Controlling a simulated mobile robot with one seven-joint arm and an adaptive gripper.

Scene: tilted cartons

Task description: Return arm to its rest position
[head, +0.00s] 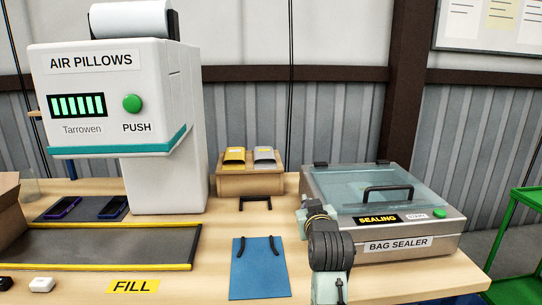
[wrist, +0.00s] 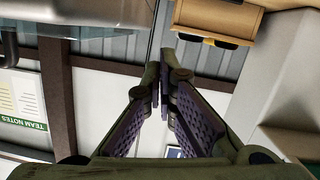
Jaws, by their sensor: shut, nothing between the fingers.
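My gripper (wrist: 159,88) shows in the wrist view with its two purple-padded fingers brought together at the tips and nothing held between them. In the head view, part of my arm rises at the front of the table, just left of the bag sealer (head: 443,246) and right of a blue bag (head: 260,272) with dark handles. The gripper's fingertips are hard to make out in the head view. The wrist view is turned over and looks past the fingers to the wall.
The white air pillow machine (head: 165,165) stands at the left, beside a dark mat with a yellow edge (head: 100,267). A wooden holder (head: 250,183) with yellow and grey items is at the back. A green cart (head: 524,245) stands right of the table. Bare tabletop lies around the blue bag.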

